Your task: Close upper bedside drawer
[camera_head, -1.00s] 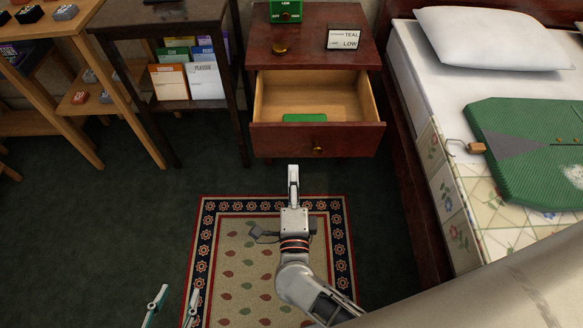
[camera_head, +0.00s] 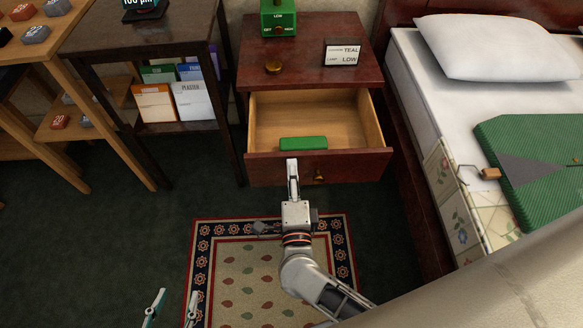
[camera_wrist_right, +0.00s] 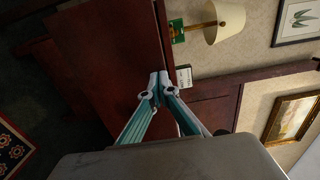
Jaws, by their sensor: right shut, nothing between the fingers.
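The upper drawer (camera_head: 350,164) of the dark red bedside cabinet (camera_head: 300,56) is pulled well out, with a brass knob (camera_head: 319,176) on its front. A green block (camera_head: 303,143) lies inside it. My right gripper (camera_head: 292,165) is shut and empty, overlapping the drawer front just left of the knob. In the right wrist view its closed fingertips (camera_wrist_right: 158,78) are in front of dark red wood; I cannot tell whether they touch it. My left gripper (camera_head: 172,307) is open and empty at the lower left, above the floor.
A green device (camera_head: 278,17), a brass knob-like piece (camera_head: 273,68) and a label card (camera_head: 342,54) are on the cabinet top. A dark shelf table (camera_head: 140,40) stands left, the bed (camera_head: 440,100) right. A patterned rug (camera_head: 240,275) lies in front.

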